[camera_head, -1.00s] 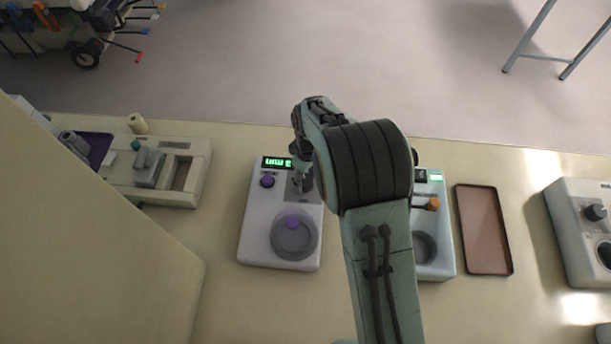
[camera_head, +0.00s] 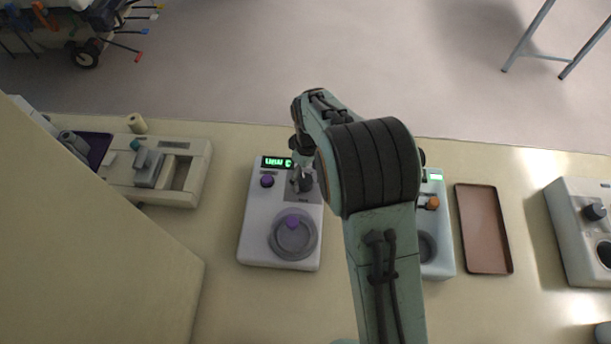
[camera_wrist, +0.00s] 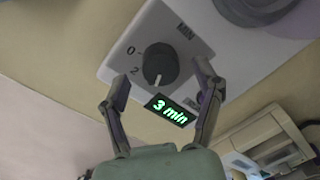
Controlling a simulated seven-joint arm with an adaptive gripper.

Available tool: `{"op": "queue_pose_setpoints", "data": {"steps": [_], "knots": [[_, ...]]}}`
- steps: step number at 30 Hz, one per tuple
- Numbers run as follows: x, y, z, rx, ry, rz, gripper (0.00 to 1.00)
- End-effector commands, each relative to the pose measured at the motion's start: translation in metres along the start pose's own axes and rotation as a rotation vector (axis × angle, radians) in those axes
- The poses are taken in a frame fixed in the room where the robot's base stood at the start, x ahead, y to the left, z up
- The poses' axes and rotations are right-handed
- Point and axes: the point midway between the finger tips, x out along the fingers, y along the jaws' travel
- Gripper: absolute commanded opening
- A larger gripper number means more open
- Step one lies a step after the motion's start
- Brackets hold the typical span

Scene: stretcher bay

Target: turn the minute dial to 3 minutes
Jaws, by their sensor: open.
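The minute dial (camera_wrist: 160,65) is a dark round knob with a pale pointer line, on a light plate with marks such as 0 and 2. The green display (camera_wrist: 171,110) beside it reads 3 min in the wrist view. My gripper (camera_wrist: 160,74) is open, with one finger on each side of the dial and gaps showing between fingers and knob. In the head view the display (camera_head: 277,162) appears upside down on the white device (camera_head: 256,225), and my gripper (camera_head: 299,170) is over the dial area, partly covering it.
A purple knob (camera_head: 267,181) and a round lid with a purple grip (camera_head: 293,222) are on the same device. A second device with an orange knob (camera_head: 433,202) stands right, partly behind my arm. A brown tray (camera_head: 484,230) lies further right.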

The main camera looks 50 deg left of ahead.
Motion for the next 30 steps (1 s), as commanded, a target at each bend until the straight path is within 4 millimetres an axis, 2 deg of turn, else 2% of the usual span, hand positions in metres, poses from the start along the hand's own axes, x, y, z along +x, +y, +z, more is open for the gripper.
{"op": "queue_pose_setpoints", "data": {"steps": [6,13,18,30], "knots": [[-0.051,0.001,-0.001,0.0,0.005,0.004,0.66],[-0.092,0.001,0.0,0.001,0.002,0.002,0.66],[-0.102,0.0,0.0,0.001,0.0,0.001,0.66],[-0.102,0.0,0.001,0.001,-0.001,0.0,0.66]]}}
